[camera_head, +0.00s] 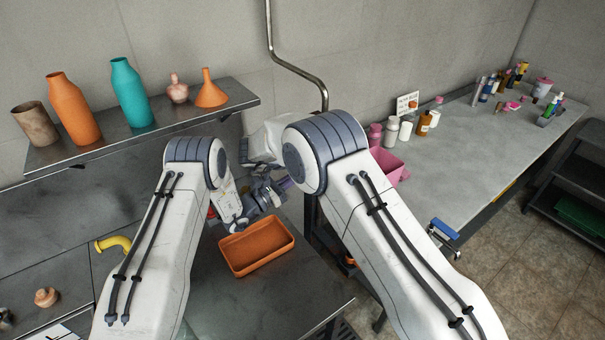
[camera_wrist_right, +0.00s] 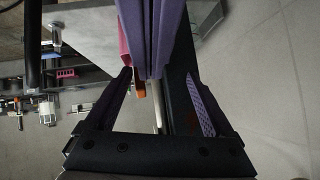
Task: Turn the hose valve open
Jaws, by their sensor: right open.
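I cannot pick out the hose valve for certain in either view. A small fitting with a blue handle (camera_head: 444,230) shows at the front edge of the right-hand counter; I cannot tell whether it is the valve. My left gripper (camera_head: 278,190) is near the middle of the head view, above and behind the orange tray; its jaw gap is not clear. My right gripper (camera_wrist_right: 156,73) is open in the right wrist view, its purple-padded fingers apart. A long purple and dark piece (camera_wrist_right: 150,38) reaches down between or beyond these fingers. My right arm hides that gripper in the head view.
An orange tray (camera_head: 256,246) sits on the dark bench. A shelf (camera_head: 190,120) with vases stands at the left. The grey counter (camera_head: 470,140) at right holds bottles, a pink bin (camera_head: 388,165) and a sign. A metal pipe (camera_head: 295,70) runs down the wall.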

